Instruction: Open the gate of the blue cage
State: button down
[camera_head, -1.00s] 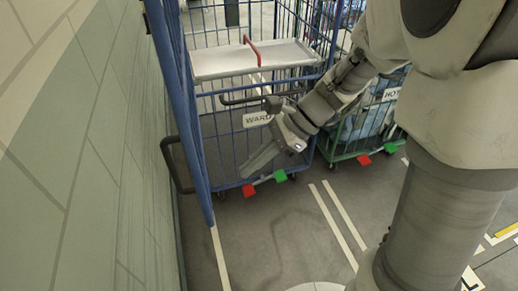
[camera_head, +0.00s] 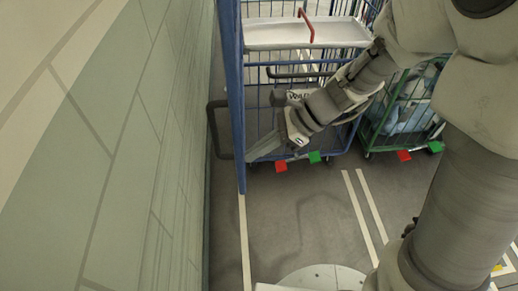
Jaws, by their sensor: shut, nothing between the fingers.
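The blue cage (camera_head: 352,133) stands at the top centre, with a white shelf (camera_head: 285,36) and a red bar (camera_head: 306,24) inside it. My gripper (camera_head: 262,150) is shut and empty, low in front of the cage and just right of the panel. I cannot tell whether it touches the panel.
A green cage (camera_head: 368,135) with bagged contents stands right of the blue one. A tiled wall (camera_head: 130,130) runs close along the left, with a dark rail (camera_head: 213,130) by the panel. Red and green tabs (camera_head: 281,166) sit at the cage's foot. The floor in front is clear.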

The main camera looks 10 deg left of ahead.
jog(key=s+a, duration=0.2)
jog(key=a, duration=1)
jog(key=shift+a, duration=0.15)
